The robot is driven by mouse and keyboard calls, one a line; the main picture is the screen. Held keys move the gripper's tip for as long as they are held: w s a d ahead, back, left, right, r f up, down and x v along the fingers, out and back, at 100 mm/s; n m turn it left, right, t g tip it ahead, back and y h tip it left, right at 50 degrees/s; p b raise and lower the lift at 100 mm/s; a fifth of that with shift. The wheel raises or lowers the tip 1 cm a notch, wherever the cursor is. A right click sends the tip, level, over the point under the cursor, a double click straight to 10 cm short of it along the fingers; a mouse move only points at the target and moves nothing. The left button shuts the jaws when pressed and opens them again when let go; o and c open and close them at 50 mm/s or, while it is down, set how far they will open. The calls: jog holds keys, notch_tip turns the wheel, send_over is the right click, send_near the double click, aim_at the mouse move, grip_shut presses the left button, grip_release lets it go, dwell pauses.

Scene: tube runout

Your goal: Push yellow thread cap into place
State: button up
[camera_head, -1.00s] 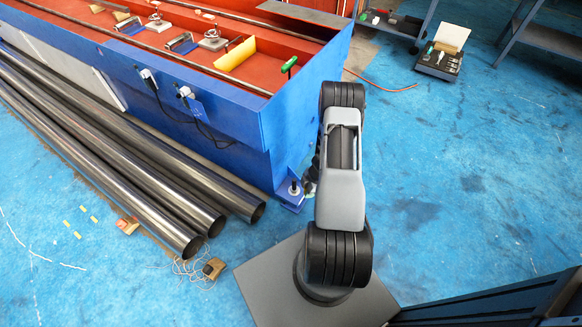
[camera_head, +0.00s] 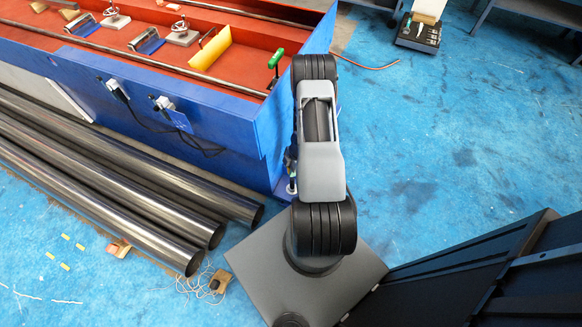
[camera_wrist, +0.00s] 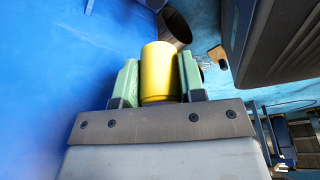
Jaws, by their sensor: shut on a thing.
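In the wrist view the yellow thread cap (camera_wrist: 160,78) sits between the two green fingers of my gripper (camera_wrist: 159,60), which is shut on it. The cap stands out a little beyond the fingertips. My gripper and the cap are hidden behind my arm there.
A blue machine trough (camera_head: 230,120) with a red bed stands behind the tubes. A wooden block with loose wire (camera_head: 218,282) lies near the tube ends. A dark cabinet (camera_head: 480,275) stands at lower right. The blue floor (camera_head: 440,150) to the right is mostly clear.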

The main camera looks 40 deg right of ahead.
aim_at(292, 181)
jog(key=shift+d+r+p, duration=0.15)
jog(key=shift+d+p, duration=0.05)
jog(key=shift+p, duration=0.45)
jog(key=shift+f+b, duration=2.05)
jog(key=shift+f, duration=1)
jog(key=shift+f, duration=0.2)
jog(key=shift+f+b, duration=2)
jog(key=shift+f, duration=0.8)
jog(key=o, duration=1)
jog(key=p+v, duration=0.6)
jog(key=v, duration=0.7)
jog(key=shift+s+r, duration=0.15)
jog(key=shift+r, duration=0.25)
jog(key=shift+d, duration=0.1)
